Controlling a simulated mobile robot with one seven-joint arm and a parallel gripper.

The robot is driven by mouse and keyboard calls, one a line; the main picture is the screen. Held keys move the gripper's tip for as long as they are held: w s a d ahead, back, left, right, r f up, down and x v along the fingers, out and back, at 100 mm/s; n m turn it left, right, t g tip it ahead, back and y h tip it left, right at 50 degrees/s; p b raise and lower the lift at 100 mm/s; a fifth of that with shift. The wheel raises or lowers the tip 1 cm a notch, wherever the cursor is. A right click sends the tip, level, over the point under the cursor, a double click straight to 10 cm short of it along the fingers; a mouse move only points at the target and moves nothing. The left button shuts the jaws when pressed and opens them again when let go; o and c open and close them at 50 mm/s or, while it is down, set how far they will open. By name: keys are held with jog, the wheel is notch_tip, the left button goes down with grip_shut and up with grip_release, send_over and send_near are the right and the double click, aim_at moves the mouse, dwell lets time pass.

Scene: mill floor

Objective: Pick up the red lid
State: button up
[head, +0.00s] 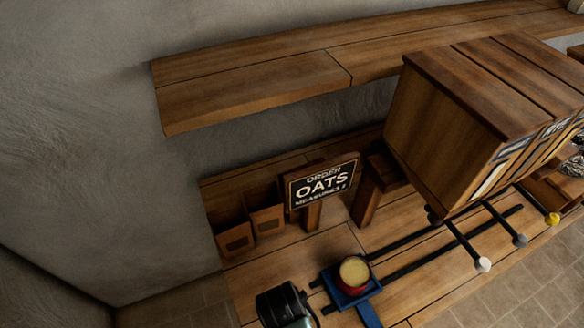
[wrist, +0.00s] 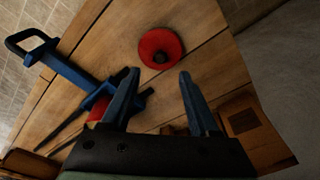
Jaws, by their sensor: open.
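The lid is just beyond the fingertips in the picture; the height gap is hard to judge. I cannot make out the lid in the head view. A red pot (head: 354,278) with a pale yellow top sits on a blue carriage (head: 345,298); in the wrist view the left finger partly hides the pot.
A blue arm with a dark handle (wrist: 25,42) extends from the carriage. Dark rails (head: 420,255) run along the bench. An "OATS" sign (head: 322,184), small wooden bins (head: 267,220) and a large wooden hopper box (head: 470,110) stand behind. A wooden shelf (head: 250,90) hangs above.

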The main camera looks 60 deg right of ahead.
jog(key=shift+d+f+p, duration=0.2)
jog(key=shift+f+p, duration=0.1)
jog(key=shift+f, duration=1.45)
jog(key=shift+d+f+p, duration=0.15)
jog(key=shift+f+p, duration=0.15)
jog(key=shift+f, duration=1.4)
grip_shut()
